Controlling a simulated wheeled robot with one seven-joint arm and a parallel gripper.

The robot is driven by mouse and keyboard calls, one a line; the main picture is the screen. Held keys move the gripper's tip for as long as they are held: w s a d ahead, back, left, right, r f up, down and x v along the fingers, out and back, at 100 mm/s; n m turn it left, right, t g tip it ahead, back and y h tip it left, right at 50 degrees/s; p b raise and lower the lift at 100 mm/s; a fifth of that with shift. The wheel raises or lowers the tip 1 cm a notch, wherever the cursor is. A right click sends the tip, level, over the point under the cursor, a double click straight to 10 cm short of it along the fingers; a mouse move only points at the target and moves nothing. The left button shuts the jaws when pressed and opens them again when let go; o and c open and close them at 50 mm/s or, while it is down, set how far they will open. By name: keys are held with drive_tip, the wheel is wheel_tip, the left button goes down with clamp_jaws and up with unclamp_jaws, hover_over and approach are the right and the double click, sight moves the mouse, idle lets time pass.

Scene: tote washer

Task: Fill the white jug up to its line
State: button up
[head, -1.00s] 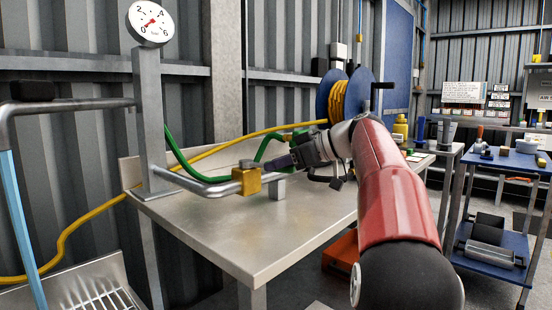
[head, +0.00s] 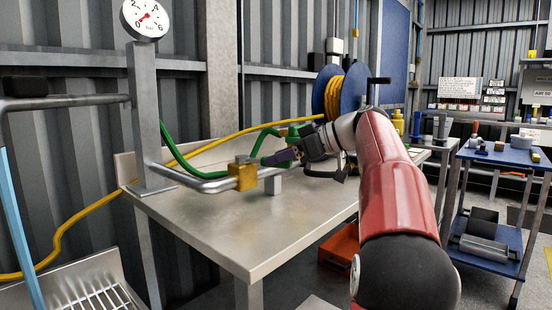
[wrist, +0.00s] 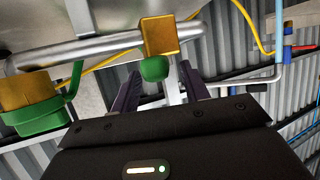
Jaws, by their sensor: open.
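No white jug can be made out in either view. My gripper (head: 284,156) is open over the back of the steel bench, at the right end of a grey pipe (head: 205,185). In the wrist view its two dark fingers (wrist: 160,74) stand apart. A green knob (wrist: 154,68) under a brass block (wrist: 160,36) appears between them; I cannot tell whether they touch it. A second brass fitting (wrist: 27,88) with a green lever (wrist: 75,84) is at the left. A brass block (head: 242,177) sits on the pipe in the head view.
A green hose (head: 178,160) and a yellow hose (head: 85,208) run behind. A blue trolley (head: 500,160) stands right, and a draining grid (head: 95,300) lower left.

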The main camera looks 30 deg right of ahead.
drive_tip(key=v, duration=0.6)
drive_tip(key=shift+a, duration=0.1)
idle(6.3)
